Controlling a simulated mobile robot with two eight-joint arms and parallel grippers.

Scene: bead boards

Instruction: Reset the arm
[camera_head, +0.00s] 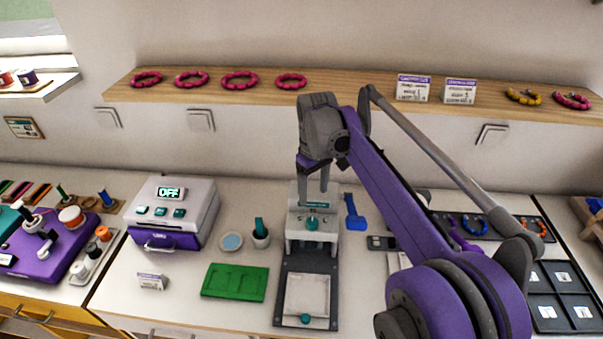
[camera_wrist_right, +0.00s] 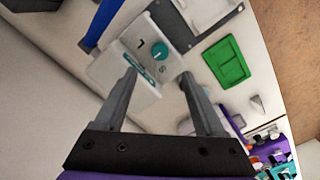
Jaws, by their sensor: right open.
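My right arm comes in from the lower right in the head view. Its right gripper (camera_head: 314,180) points down above the white press machine (camera_head: 305,222) with a teal knob. In the right wrist view the two grey fingers (camera_wrist_right: 160,85) are apart, with nothing held between them. The press's top with its teal knob (camera_wrist_right: 158,50) shows beyond and between the fingers; I cannot tell the exact gap. My left gripper is not in view.
A green board (camera_head: 235,282) lies left of the press's base plate (camera_head: 305,300). A white box reading OFF (camera_head: 172,212) stands further left. A blue tool (camera_head: 354,212) lies right of the press. A black compartment tray (camera_head: 562,295) is at the right. Above is a wooden shelf (camera_head: 350,90) with bead rings.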

